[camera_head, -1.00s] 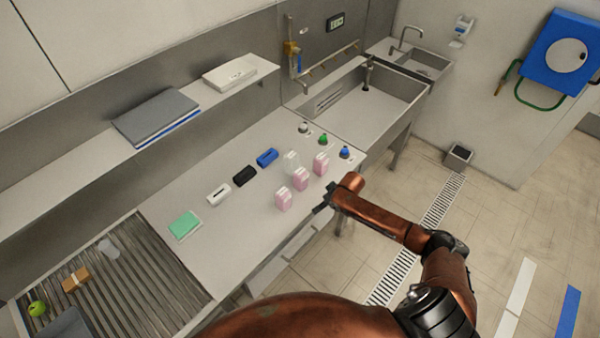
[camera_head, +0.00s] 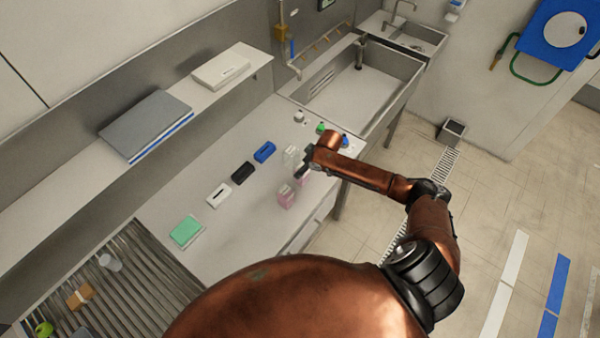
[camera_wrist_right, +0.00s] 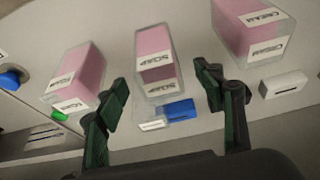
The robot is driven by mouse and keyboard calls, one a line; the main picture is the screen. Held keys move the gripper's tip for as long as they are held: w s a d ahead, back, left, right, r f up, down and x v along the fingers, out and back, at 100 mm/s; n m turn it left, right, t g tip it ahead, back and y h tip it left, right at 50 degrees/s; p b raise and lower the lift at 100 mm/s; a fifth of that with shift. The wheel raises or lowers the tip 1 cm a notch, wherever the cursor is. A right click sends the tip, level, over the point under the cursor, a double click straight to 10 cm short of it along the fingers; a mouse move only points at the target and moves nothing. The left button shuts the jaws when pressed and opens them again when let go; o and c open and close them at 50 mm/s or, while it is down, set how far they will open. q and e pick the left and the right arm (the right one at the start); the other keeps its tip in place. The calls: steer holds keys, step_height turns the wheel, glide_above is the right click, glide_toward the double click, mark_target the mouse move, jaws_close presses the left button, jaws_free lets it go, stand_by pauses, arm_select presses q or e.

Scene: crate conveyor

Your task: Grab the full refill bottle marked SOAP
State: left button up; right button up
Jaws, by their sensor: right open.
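In the right wrist view a pink bottle marked SOAP (camera_wrist_right: 155,50) stands in the middle, just beyond and between the fingers of my right gripper (camera_wrist_right: 160,78). The gripper is open and empty. A second pink bottle marked SOAP (camera_wrist_right: 75,80) is to the left, and a pink bottle marked CREAM (camera_wrist_right: 248,30) is to the right. In the head view my right gripper (camera_head: 304,165) is over the counter and partly hides the bottles. The CREAM bottle (camera_head: 286,197) shows in front of it. A clear, seemingly empty bottle (camera_head: 290,155) is beside it. My left gripper is out of view.
Blue (camera_head: 264,152), black (camera_head: 242,173) and white (camera_head: 219,195) small boxes and a green pad (camera_head: 186,232) lie on the counter (camera_head: 225,240). Bottles with coloured caps, one green (camera_head: 320,128), stand near the sink (camera_head: 345,95). A shelf (camera_head: 75,190) runs behind.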

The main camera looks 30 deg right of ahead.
steer(key=p+x, duration=0.1)
steer(key=x, duration=0.4)
steer(key=shift+w+r, duration=0.1)
steer(key=shift+d, duration=0.1)
steer(key=c, duration=0.5)
steer(key=shift+c, duration=1.4)
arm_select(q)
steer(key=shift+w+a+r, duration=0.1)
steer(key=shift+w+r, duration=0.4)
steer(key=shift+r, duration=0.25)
arm_select(e)
steer(key=c, duration=0.7)
steer(key=shift+r, duration=0.1)
